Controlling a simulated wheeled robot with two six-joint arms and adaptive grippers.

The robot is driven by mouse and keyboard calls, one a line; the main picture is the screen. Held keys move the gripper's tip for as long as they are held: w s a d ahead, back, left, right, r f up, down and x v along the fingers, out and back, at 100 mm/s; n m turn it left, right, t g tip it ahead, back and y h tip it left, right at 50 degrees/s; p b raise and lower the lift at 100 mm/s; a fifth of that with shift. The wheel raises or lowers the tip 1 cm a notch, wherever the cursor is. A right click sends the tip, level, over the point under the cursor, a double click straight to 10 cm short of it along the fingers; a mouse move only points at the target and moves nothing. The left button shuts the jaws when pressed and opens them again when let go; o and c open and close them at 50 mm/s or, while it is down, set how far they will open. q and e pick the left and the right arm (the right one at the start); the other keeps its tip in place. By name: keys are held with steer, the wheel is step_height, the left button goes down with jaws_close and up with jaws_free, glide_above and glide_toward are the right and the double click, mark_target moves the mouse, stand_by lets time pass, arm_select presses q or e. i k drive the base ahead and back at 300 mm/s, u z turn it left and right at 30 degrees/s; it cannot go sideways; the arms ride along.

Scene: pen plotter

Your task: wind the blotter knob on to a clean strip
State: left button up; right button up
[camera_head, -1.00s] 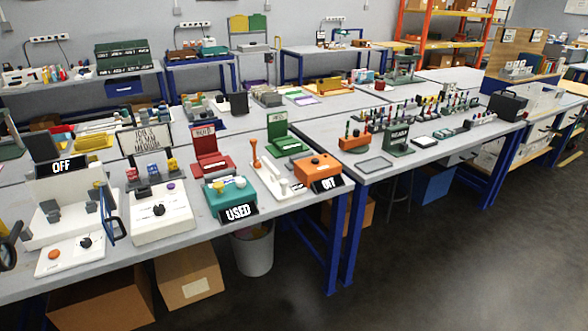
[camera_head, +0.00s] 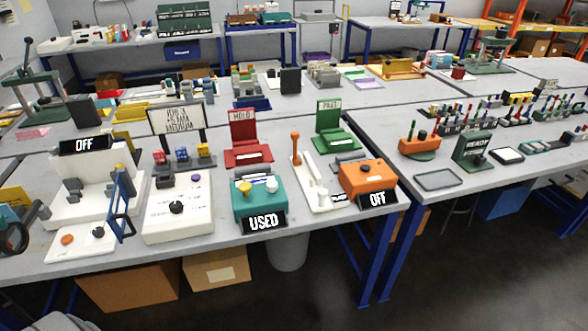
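The blotter looks to be the teal box (camera_head: 259,206) near the front edge of the table, with a black sign (camera_head: 264,222) reading USED. On its top are a yellow knob (camera_head: 244,187) and a white round knob (camera_head: 271,185). I cannot tell from here which one winds the strip, and no strip can be made out clearly. Neither of my grippers is in view, and nothing touches the box.
A white box with a black knob (camera_head: 176,207) stands left of the teal box. A white stand with an orange lever (camera_head: 295,150) and an orange box (camera_head: 366,176) with an OFF sign stand right. Red (camera_head: 247,150) and green (camera_head: 334,137) holders are behind.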

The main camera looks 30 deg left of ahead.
mark_target(272, 186)
steer(key=u, duration=0.35)
steer(key=i, duration=0.85)
steer(key=u, duration=0.6)
